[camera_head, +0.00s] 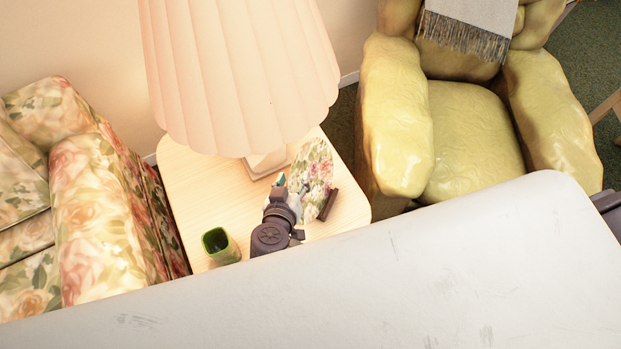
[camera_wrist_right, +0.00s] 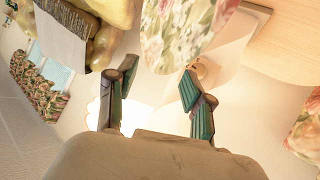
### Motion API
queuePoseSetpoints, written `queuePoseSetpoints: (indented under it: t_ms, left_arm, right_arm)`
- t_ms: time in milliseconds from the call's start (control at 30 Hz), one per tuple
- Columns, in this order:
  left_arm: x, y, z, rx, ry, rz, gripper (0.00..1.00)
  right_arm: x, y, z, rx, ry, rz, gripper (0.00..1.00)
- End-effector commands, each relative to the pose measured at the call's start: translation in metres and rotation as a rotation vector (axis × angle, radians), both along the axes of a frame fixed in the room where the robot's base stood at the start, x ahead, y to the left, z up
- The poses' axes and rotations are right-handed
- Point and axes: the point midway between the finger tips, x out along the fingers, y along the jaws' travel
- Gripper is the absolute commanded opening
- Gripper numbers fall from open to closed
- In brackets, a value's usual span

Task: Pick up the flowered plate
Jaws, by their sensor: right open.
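The flowered plate (camera_head: 314,165), with pink and green flowers on white, is on the pale wooden side table (camera_head: 190,187), beside the lamp base. Its lower part is partly hidden by my right gripper (camera_head: 303,194). It also shows large at the top of the right wrist view (camera_wrist_right: 178,32). My right gripper is open, with its two fingers apart (camera_wrist_right: 158,85) at the near edge of the plate. The plate lies just beyond the fingertips in the wrist view; I cannot tell whether it is touched. My left gripper is not in view.
A lamp with a pleated pink shade (camera_head: 240,75) stands close behind the plate. A green cup (camera_head: 220,245) stands at the table's near left. A floral sofa (camera_head: 105,215) is left of the table, and a yellow armchair (camera_head: 470,140) is right of it.

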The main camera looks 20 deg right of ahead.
Motion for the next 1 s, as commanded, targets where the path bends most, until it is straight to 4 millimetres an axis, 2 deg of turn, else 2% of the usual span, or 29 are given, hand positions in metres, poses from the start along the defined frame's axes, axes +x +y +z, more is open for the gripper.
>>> queuePoseSetpoints:
  t_ms: [333, 500, 600, 867, 1000]
  left_arm:
    - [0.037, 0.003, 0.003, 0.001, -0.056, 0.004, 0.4]
    - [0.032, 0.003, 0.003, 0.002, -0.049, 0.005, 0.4]
    - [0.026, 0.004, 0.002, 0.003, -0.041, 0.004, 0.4]
    - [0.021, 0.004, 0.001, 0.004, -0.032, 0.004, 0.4]
    - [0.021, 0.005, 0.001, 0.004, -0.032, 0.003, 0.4]
  right_arm:
    - [0.03, -0.013, -0.01, -0.002, -0.004, -0.001, 0.52]
    - [0.052, -0.022, -0.02, -0.004, -0.002, -0.001, 0.52]
    - [0.059, -0.025, -0.024, -0.001, -0.002, 0.0, 0.52]
    - [0.061, -0.026, -0.026, 0.001, 0.0, 0.0, 0.52]
    - [0.061, -0.026, -0.026, 0.001, 0.0, 0.0, 0.3]
